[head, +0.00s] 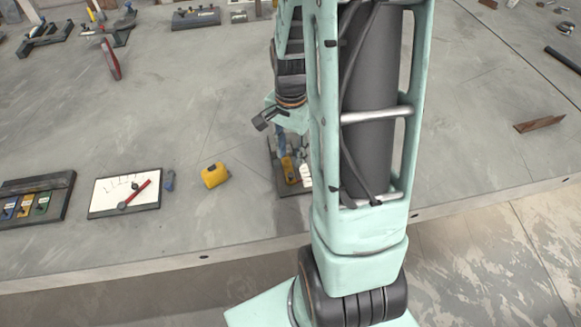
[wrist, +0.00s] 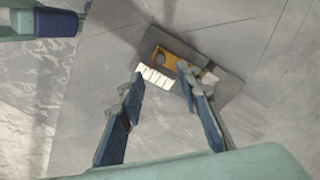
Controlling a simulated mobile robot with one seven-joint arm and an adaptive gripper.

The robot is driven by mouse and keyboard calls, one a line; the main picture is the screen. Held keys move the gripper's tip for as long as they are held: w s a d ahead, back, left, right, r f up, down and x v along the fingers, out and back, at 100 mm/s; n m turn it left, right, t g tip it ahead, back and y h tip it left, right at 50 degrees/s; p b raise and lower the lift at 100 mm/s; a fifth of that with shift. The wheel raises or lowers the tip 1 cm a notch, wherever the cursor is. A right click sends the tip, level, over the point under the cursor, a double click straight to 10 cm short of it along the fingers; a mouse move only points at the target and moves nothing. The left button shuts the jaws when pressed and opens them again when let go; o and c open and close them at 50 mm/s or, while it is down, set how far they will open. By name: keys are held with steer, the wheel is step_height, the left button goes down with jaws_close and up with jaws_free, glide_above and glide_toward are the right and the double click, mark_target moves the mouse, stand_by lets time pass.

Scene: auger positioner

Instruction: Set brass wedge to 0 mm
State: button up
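The brass wedge (wrist: 170,59) is a yellow-orange piece with a slot, lying on a dark base plate (wrist: 229,88) next to a white scale (wrist: 155,77); the marks on the scale are too small to read. In the head view the wedge (head: 288,170) and scale (head: 305,174) show beside my arm, which hides part of the plate. My gripper (wrist: 159,77) is open above the plate, its fingers apart. In the wrist view its left fingertip appears near the scale's left end and its right fingertip overlaps the wedge's near end. I cannot tell whether it touches.
A rusty angle piece (head: 540,124) lies at right. Bare table surrounds the plate.

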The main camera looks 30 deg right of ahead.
mark_target(291, 174)
step_height(291, 174, down, 8)
steer(key=shift+r, duration=0.1)
steer(key=shift+c, duration=0.4)
jaws_close()
